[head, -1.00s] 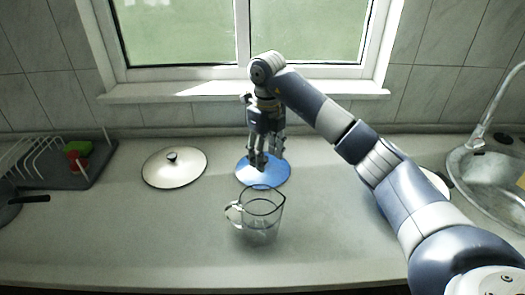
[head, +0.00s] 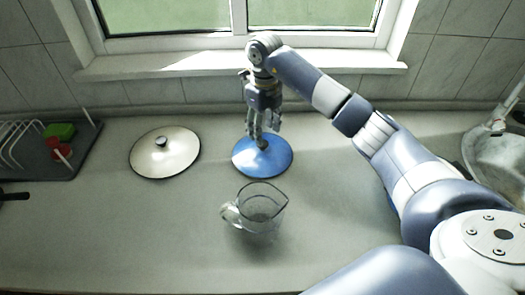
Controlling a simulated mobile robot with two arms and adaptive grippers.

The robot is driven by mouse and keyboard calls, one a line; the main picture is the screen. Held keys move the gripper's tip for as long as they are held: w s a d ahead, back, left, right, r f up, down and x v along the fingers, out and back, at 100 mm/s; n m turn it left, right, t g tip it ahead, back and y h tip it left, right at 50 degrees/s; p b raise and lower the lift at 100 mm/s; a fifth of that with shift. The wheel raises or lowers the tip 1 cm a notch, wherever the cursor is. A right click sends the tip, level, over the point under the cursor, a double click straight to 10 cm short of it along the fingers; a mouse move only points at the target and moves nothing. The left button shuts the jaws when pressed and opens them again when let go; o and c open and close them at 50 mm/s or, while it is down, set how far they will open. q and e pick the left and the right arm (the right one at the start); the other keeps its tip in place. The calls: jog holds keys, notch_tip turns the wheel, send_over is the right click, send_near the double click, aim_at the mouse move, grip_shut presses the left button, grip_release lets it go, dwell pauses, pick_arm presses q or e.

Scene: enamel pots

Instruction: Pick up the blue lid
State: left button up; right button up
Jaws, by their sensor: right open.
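The blue lid (head: 262,165) lies flat on the counter, with a dark knob (head: 262,143) at its middle. My right gripper (head: 263,135) points down over the lid from behind, its fingers open and close around or just behind the knob. I cannot tell whether the fingers touch the knob. My right arm comes in from the right. My left gripper is not in the picture.
A glass jug (head: 260,212) stands in front of the blue lid. A cream lid (head: 165,153) lies to the left. A dish rack (head: 35,150) is at the far left and a sink (head: 492,158) at the right.

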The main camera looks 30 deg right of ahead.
aim_at(263, 150)
jog(key=f+p, duration=0.1)
jog(key=f, duration=0.3)
jog(key=shift+s+a+p, duration=0.15)
jog(key=shift+a+p, duration=0.25)
jog(key=shift+f, duration=0.3)
jog(key=shift+d+f, duration=0.1)
jog(key=shift+c, duration=0.8)
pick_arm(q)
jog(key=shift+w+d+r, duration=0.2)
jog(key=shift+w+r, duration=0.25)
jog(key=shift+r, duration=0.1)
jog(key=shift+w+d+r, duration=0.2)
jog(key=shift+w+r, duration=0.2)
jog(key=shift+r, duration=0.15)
pick_arm(e)
jog(key=c, duration=0.9)
